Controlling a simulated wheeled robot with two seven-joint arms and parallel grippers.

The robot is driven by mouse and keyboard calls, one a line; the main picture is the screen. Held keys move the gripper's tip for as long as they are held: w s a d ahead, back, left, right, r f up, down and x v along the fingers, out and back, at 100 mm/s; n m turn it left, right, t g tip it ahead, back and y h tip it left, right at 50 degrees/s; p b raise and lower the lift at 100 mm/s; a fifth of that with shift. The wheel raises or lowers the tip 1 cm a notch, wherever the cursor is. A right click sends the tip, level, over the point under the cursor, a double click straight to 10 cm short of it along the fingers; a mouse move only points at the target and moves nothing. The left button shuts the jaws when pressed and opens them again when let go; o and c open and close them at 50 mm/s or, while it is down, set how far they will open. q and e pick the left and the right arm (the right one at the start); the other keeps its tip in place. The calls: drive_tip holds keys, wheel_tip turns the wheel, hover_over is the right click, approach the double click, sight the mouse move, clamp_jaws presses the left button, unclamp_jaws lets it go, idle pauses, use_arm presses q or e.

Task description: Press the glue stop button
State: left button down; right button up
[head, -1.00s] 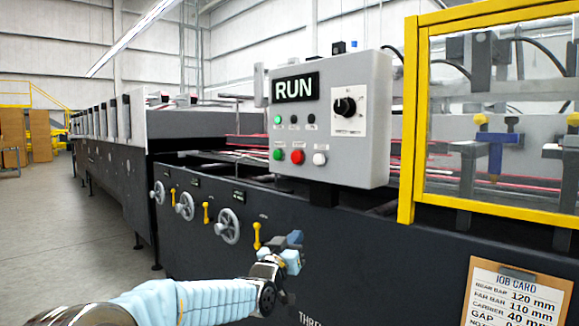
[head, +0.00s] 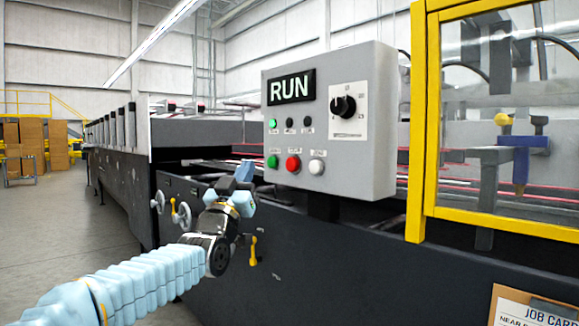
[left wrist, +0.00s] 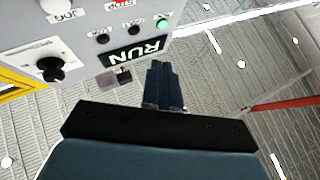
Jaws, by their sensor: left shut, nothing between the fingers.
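The grey control box (head: 375,150) carries a lit RUN display (head: 291,87). Its lower row has a green button (head: 272,161), a red button (head: 293,164) and a white button (head: 317,167). Their labels are too small to read in the head view. My left gripper (head: 243,174) is shut and empty, left of the box and just below the lower row's height, apart from the buttons. The red button is cut off there. My right gripper is not in view.
A black selector knob (head: 343,106) and small indicator lamps sit on the same box. A yellow-framed guard (head: 418,120) stands right of it. Handwheels (head: 181,214) and a yellow lever (head: 254,248) stick out of the dark machine side below. The air before the box is clear.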

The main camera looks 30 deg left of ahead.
sight(292, 164)
use_arm(q)
drive_tip(key=w+d+p, duration=0.3)
drive_tip(key=w+p, duration=0.1)
drive_tip(key=w, duration=0.4)
drive_tip(key=shift+d+p, duration=0.2)
drive_tip(key=shift+p, duration=0.15)
drive_tip(key=shift+w, duration=0.1)
idle(1.7)
drive_tip(key=shift+w+d, duration=0.2)
drive_tip(key=shift+w, duration=0.15)
